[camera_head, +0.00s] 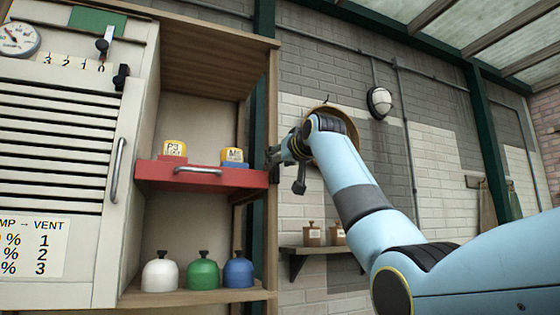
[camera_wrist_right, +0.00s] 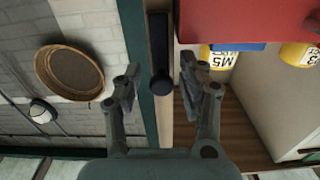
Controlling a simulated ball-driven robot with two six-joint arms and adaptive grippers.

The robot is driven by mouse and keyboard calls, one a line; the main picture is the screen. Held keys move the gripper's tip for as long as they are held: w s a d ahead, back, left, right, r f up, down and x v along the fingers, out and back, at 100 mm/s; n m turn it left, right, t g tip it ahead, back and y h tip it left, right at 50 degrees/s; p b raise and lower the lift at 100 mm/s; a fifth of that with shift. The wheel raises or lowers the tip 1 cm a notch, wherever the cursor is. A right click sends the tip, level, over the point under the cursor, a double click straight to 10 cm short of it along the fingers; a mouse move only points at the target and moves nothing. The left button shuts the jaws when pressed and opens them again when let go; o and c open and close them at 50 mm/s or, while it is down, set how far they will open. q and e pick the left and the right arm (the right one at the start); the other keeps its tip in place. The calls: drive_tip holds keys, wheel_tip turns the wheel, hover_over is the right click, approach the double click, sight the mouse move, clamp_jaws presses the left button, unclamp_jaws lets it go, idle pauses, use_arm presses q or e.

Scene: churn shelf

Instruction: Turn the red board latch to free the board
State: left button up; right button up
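The red board (camera_head: 200,177) has a grey handle and sits across the shelf opening; it also shows at the top right of the right wrist view (camera_wrist_right: 245,20). A dark bar latch with a round knob (camera_wrist_right: 161,84) is on the wooden post beside the board in the right wrist view. My right gripper (camera_head: 281,168) is at the board's right end in the head view, hiding the latch there. In the right wrist view my right gripper (camera_wrist_right: 160,88) is open, one finger either side of the knob, with gaps. Whether it touches cannot be told. My left gripper is not in view.
White (camera_head: 160,273), green (camera_head: 203,272) and blue (camera_head: 238,271) knobbed vessels stand below. A slatted cabinet (camera_head: 60,140) is left. A wall shelf (camera_head: 318,250) is behind my right arm.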

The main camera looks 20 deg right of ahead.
drive_tip(key=s, duration=1.2)
drive_tip(key=shift+d, duration=0.2)
